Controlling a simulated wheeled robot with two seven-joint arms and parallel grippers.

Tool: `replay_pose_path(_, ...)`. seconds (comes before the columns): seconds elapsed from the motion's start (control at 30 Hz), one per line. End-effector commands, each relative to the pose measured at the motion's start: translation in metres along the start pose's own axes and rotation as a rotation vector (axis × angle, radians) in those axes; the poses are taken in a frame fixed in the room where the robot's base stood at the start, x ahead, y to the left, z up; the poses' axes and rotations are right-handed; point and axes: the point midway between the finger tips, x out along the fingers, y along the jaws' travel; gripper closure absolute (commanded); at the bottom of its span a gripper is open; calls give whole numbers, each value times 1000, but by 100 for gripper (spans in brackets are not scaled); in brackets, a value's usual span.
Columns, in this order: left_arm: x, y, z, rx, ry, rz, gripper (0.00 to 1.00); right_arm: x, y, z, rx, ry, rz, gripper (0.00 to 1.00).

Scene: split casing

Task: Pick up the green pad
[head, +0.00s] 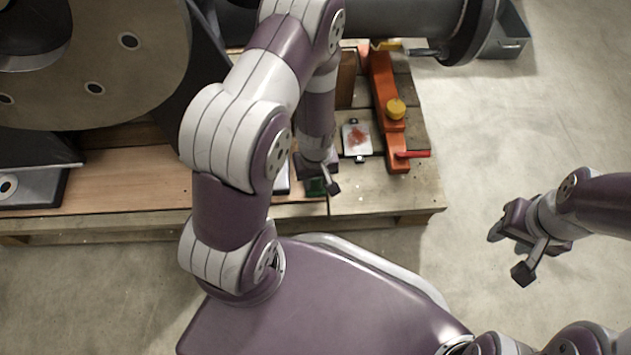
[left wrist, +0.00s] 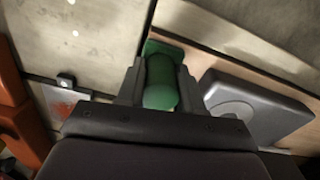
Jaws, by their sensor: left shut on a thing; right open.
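The green pad (head: 314,188) is at the front part of the wooden pallet, partly hidden under my left gripper (head: 319,182). In the left wrist view the green pad (left wrist: 160,93) shows a rounded upright part between the two fingers and a flat part beyond them. My left gripper (left wrist: 160,86) is shut on that rounded part. I cannot tell whether the pad touches the pallet. My right gripper (head: 508,252) is open and empty, over the concrete floor at the right.
A grey plate with a reddish patch (head: 357,139) and an orange bar with a yellow knob (head: 388,110) lie to the right on the pallet (head: 415,190). A grey block (left wrist: 255,105) sits close beside the pad. A large round casing (head: 100,60) stands at left.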

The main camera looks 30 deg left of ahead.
Motion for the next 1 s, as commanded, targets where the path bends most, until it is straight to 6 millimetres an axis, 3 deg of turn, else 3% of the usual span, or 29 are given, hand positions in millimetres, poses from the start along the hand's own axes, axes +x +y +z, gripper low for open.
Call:
replay_pose_path(0.23,-8,0,0,0,0,0,100,-8,0,-1,0,0,0,57)
replay_pose_path(0.47,-50,0,0,0,0,1,100,-47,0,-6,0,0,0,57)
replay_pose_path(0.8,-92,26,72,8,-1,0,100,-74,0,-9,0,0,0,57)
replay_pose_path(1.0,-110,38,102,4,-1,1,100,-91,0,-11,0,0,0,57)
